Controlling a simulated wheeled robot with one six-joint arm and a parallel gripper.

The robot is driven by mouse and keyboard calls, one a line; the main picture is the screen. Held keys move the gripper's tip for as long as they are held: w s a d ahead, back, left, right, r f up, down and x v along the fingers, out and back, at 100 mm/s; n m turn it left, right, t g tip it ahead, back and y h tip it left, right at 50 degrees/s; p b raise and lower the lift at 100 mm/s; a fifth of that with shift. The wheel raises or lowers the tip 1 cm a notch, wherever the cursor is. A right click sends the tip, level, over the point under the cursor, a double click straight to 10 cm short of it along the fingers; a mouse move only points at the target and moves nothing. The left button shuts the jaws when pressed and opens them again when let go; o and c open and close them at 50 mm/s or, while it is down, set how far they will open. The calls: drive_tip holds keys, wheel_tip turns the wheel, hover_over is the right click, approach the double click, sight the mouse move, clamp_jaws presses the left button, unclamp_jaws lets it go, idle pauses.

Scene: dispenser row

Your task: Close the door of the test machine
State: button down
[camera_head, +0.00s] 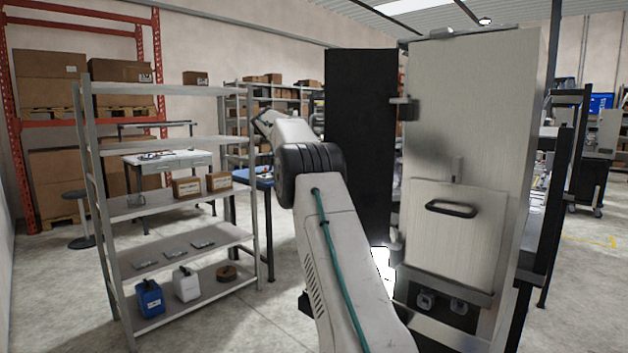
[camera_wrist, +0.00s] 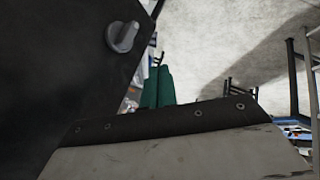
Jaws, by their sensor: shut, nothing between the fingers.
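The test machine is a tall pale metal cabinet (camera_head: 530,130) at the right of the head view. Its dark door (camera_head: 360,140) stands open, swung out to the left from the hinge side. In the wrist view a dark panel (camera_wrist: 50,80) with a grey knob fills the left; it looks like the door, seen close up. My gripper (camera_wrist: 161,70) shows there as two green fingers, shut together and empty, beyond its pale body. They are to the right of the panel; I cannot tell whether they touch it. In the head view my gripper is not clearly visible.
A grey shelf rack (camera_head: 190,248) with boxes and bottles stands at the left. A workbench (camera_head: 165,160) and a stool (camera_head: 80,215) are behind it. Open floor (camera_head: 240,320) lies between the rack and the machine. Dark frames (camera_head: 570,130) stand right of the machine.

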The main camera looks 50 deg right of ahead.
drive_tip(key=v, duration=0.6)
drive_tip(key=shift+a, duration=0.25)
drive_tip(key=c, duration=1.8)
unclamp_jaws()
drive_tip(key=shift+a+r, duration=0.25)
drive_tip(key=s+a+r+h, duration=0.4)
drive_tip(key=s+a+r, duration=0.35)
drive_tip(key=r, duration=0.35)
drive_tip(key=s+a+m+t+h, duration=0.2)
drive_tip(key=s+a+h, duration=0.2)
drive_tip(key=s+h, duration=0.2)
drive_tip(key=shift+m+t+h, duration=0.6)
drive_tip(key=shift+m+t, duration=0.2)
drive_tip(key=shift+t, duration=0.1)
drive_tip(key=d+f, duration=0.1)
drive_tip(key=d, duration=0.1)
drive_tip(key=w+d, duration=0.1)
drive_tip(key=d, duration=0.2)
drive_tip(key=w+d+f, duration=0.1)
drive_tip(key=d, duration=0.2)
drive_tip(key=shift+f, duration=0.35)
